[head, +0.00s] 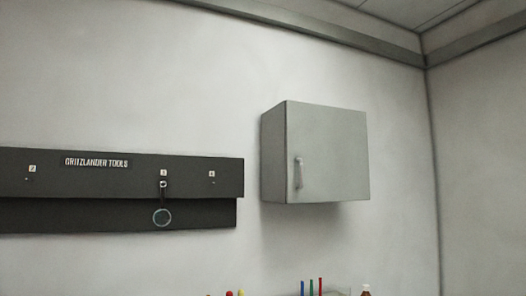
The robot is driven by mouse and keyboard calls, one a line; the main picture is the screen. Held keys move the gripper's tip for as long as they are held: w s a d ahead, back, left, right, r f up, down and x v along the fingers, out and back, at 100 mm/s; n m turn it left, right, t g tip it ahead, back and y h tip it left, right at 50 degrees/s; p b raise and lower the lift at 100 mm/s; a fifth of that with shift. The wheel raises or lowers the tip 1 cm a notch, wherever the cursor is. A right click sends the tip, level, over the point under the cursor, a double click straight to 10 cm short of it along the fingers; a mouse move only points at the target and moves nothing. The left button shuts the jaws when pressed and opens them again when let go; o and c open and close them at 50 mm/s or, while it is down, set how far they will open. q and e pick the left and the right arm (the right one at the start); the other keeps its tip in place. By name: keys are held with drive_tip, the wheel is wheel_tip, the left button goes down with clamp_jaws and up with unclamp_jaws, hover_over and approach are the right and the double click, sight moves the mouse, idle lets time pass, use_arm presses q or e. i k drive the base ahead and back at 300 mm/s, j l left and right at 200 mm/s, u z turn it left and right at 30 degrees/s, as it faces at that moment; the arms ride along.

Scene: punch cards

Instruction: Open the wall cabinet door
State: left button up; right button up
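The grey wall cabinet (330,135) is mounted on the back wall, right of the middle in the head view. Its door is shut flush with the front. A small light vertical handle (299,173) sits near the lower left of the door. Neither of my grippers shows in the head view.
Coloured sticks (311,287) and a brown bottle (366,290) show at the bottom edge. The wall around the cabinet is clear.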

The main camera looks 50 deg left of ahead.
sight(327, 152)
drive_tip(key=u, duration=1.5)
drive_tip(key=i+l, duration=0.05)
